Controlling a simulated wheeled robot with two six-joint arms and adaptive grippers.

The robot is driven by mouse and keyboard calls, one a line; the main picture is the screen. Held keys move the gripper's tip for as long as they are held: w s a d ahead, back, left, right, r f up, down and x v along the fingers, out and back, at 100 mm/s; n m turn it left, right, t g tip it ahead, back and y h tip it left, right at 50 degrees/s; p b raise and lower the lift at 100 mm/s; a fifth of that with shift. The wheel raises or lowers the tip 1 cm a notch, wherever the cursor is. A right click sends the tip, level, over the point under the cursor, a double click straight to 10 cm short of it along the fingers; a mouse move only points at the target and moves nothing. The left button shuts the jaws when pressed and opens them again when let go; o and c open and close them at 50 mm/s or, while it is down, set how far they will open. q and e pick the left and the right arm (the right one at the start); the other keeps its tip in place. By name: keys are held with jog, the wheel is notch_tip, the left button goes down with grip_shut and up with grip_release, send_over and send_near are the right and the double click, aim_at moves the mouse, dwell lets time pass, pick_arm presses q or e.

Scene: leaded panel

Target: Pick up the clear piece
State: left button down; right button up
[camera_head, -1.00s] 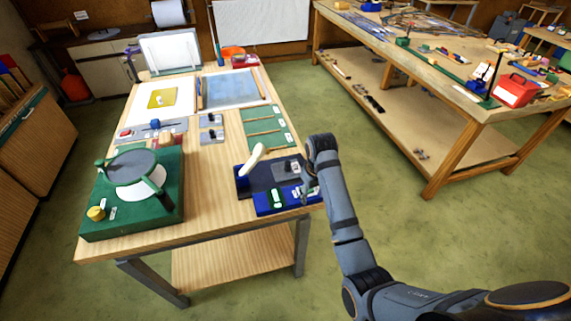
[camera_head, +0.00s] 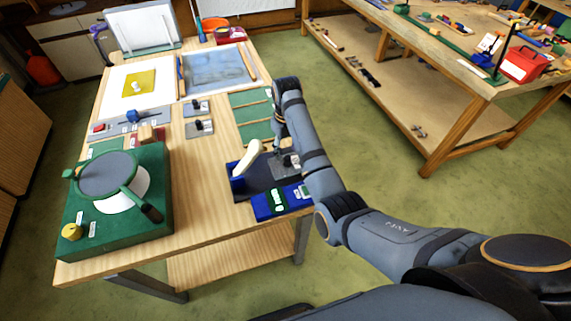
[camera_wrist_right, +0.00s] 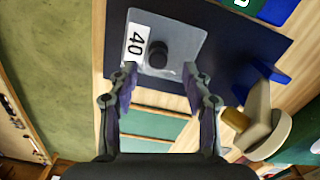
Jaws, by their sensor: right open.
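A pale, see-through-looking square piece with a black knob and a "40" label, which I take for the clear piece (camera_wrist_right: 178,35), lies on a dark navy base in the right wrist view. In the head view this piece (camera_head: 291,161) sits partly beside my right arm at the table's near right. My right gripper (camera_wrist_right: 159,72) is open and empty. Its fingertips are on either side of the piece's near part, with the knob between and just beyond them. Whether they touch it I cannot tell. In the head view the right gripper (camera_head: 277,143) is partly hidden by its own wrist. My left gripper is out of view.
A blue block (camera_head: 267,208) lies in front. Two grey plates with black knobs (camera_head: 198,127) lie left of green strips (camera_head: 250,114). A green turntable box (camera_head: 150,225) fills the near left.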

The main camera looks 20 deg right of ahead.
aim_at(288, 158)
jog(key=shift+s+d+f+p, duration=0.15)
jog(key=shift+f+p, duration=0.25)
jog(key=shift+f, duration=0.2)
jog(key=shift+s+d+f+p, duration=0.1)
jog(key=shift+f+p, duration=0.3)
jog(key=shift+f, duration=0.15)
notch_tip(288, 158, down, 2)
jog(key=shift+f, duration=0.15)
jog(key=shift+w+a, duration=0.1)
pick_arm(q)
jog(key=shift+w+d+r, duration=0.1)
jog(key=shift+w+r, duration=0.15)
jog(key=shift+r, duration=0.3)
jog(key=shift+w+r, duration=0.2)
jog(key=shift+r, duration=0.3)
pick_arm(e)
grip_shut()
